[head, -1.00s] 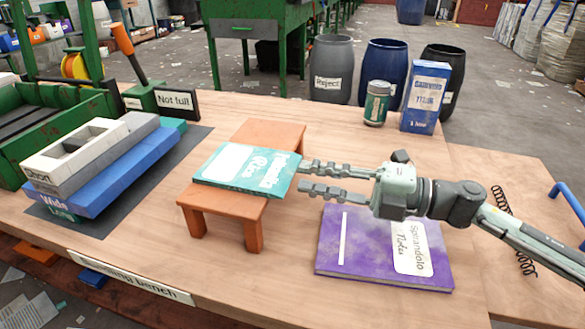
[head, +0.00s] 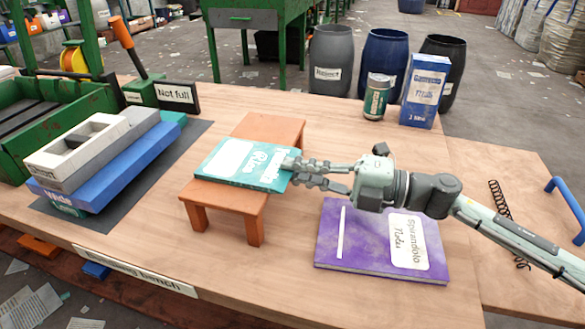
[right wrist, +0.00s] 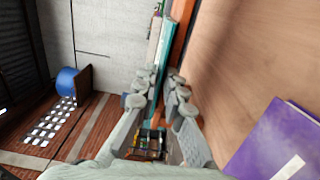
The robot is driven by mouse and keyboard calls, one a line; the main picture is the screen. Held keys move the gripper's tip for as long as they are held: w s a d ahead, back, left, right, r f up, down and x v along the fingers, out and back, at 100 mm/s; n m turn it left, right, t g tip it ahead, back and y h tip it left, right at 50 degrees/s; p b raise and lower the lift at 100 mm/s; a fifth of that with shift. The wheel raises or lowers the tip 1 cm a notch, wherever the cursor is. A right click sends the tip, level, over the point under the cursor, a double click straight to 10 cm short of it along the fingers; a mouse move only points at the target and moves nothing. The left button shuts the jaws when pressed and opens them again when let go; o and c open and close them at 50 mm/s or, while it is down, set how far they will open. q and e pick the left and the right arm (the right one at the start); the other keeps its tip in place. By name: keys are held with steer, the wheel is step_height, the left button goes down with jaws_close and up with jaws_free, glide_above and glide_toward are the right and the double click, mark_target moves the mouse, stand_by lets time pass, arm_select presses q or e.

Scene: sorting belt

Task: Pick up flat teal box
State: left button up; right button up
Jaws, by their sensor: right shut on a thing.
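The flat teal box (head: 240,164) lies on the small orange-brown stand (head: 222,197) in the middle of the bench, its left end on the stand's top. My right gripper (head: 291,171) comes from the right and is shut on the box's right edge. In the right wrist view the fingers (right wrist: 168,85) close on the thin edge of the teal box (right wrist: 176,35). My left gripper is not in view.
A purple book (head: 380,243) lies right of the stand. A can (head: 376,97) and a blue carton (head: 425,91) stand behind. Stacked grey and blue blocks (head: 110,165) lie on a dark mat at left. Barrels (head: 332,60) stand beyond the bench.

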jaws_close()
step_height(320, 180, up, 2)
steer(key=shift+r+p, duration=0.2)
steer(key=shift+p, duration=0.7)
steer(key=s+d+r, duration=0.1)
steer(key=d+r, duration=0.1)
steer(key=d, duration=0.5)
steer(key=s+d+r, duration=0.1)
steer(key=d+r, duration=0.2)
steer(key=d, duration=0.3)
steer(key=shift+s+d+b, duration=0.4)
steer(key=shift+b, duration=0.05)
